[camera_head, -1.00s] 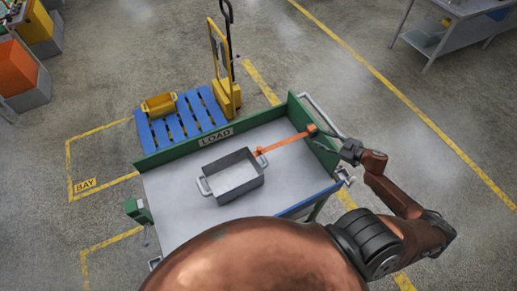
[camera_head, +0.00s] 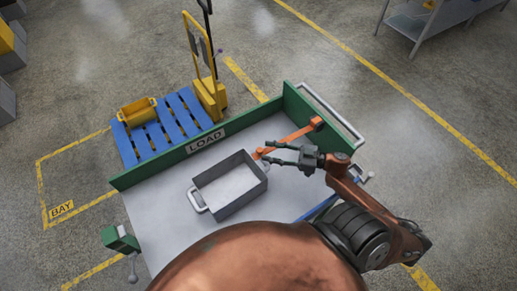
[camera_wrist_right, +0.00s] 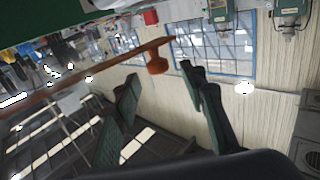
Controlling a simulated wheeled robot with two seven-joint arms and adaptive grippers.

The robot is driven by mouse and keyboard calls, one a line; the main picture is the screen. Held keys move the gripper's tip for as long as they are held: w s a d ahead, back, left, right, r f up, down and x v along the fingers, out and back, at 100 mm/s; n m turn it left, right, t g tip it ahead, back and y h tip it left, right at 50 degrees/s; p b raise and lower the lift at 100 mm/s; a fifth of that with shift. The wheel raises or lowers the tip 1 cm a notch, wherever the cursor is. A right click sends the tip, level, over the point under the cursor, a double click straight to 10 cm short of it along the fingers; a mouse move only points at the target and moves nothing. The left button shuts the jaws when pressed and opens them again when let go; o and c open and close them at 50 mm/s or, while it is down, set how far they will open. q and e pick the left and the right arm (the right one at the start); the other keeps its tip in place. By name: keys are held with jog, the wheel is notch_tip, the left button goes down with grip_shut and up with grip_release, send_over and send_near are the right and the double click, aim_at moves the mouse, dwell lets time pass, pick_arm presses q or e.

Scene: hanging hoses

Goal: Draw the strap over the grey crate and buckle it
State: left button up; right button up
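The grey crate (camera_head: 228,207) stands open and empty on the table, with a pale handle at its left end. The orange strap (camera_head: 290,138) runs from the table's right-hand green wall to a free end beside the crate's right corner, not over the crate. My right gripper (camera_head: 269,151) is open and empty above the table, its fingers pointing left near the strap's end. In the right wrist view the strap (camera_wrist_right: 95,72) crosses beyond the spread fingers, and its orange end tab (camera_wrist_right: 157,65) shows between the fingertips. A green block with a lever (camera_head: 122,239), perhaps the buckle, sits at the table's left edge. My left gripper is not in view.
A green wall marked LOAD (camera_head: 205,142) bounds the table's far side. Beyond it are a blue pallet (camera_head: 168,128) with a yellow bin (camera_head: 138,112) and a yellow pallet truck (camera_head: 207,95). The table top left of the crate is clear.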

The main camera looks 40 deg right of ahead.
aim_at(260, 149)
jog(key=x, duration=0.3)
jog(key=shift+w+a, duration=0.15)
jog(key=shift+w, duration=0.15)
jog(key=shift+w+a+f, duration=0.1)
jog(key=shift+w+a, duration=0.15)
jog(key=shift+w, duration=0.05)
jog(key=c, duration=0.7)
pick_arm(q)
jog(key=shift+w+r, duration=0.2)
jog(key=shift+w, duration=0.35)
pick_arm(e)
grip_shut()
